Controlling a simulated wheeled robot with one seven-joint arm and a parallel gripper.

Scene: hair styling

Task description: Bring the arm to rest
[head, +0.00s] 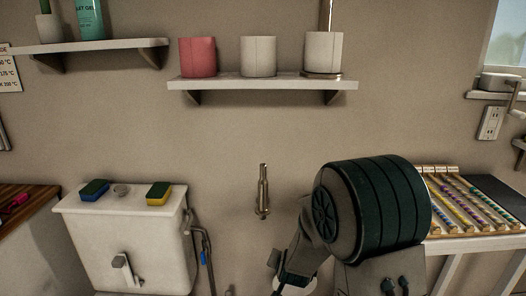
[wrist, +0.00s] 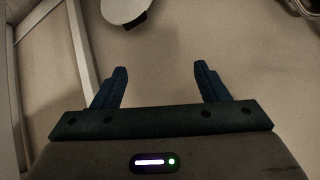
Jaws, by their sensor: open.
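My gripper (wrist: 159,84) shows in the wrist view with its two dark blue fingers wide apart. It is open and nothing is between the fingers. A plain beige surface lies beyond them. In the head view my arm (head: 375,208) is folded at the lower right in front of the wall. I cannot make out the gripper's fingers in the head view.
A white cistern (head: 130,245) with two sponges on its lid stands at the lower left. A shelf (head: 265,84) with several pots hangs above. A table with a rack of coloured rods (head: 465,205) stands right, behind my arm. A metal fixture (head: 262,190) is on the wall.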

